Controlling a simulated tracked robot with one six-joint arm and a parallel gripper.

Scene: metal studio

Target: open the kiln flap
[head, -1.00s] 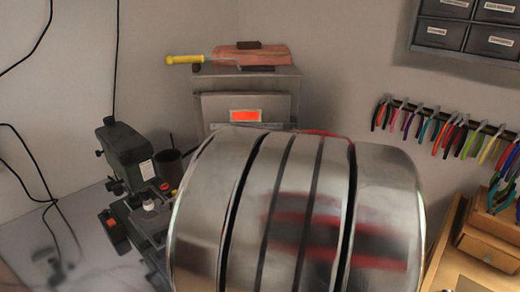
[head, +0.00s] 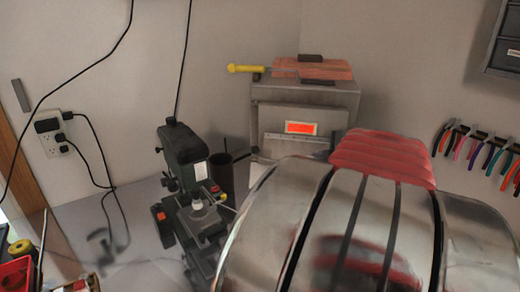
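The kiln (head: 268,92) is a grey metal box against the back wall in the head view. Its front flap (head: 272,115) is a grey panel with a bright orange window (head: 300,127). A pale bar crosses the front just under the window. The flap looks flat against the front, but its lower part is hidden and I cannot tell for sure that it is closed. A large banded metal part with a red section, which looks like my own arm, covers the area in front of the kiln. My gripper does not show.
A reddish slab (head: 325,68) and a yellow-handled tool (head: 247,69) lie on top of the kiln. A dark green machine (head: 185,155) and a dark cup (head: 222,172) stand to its left. Pliers (head: 470,145) hang at the right. Cables hang on the left wall by a socket (head: 50,135).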

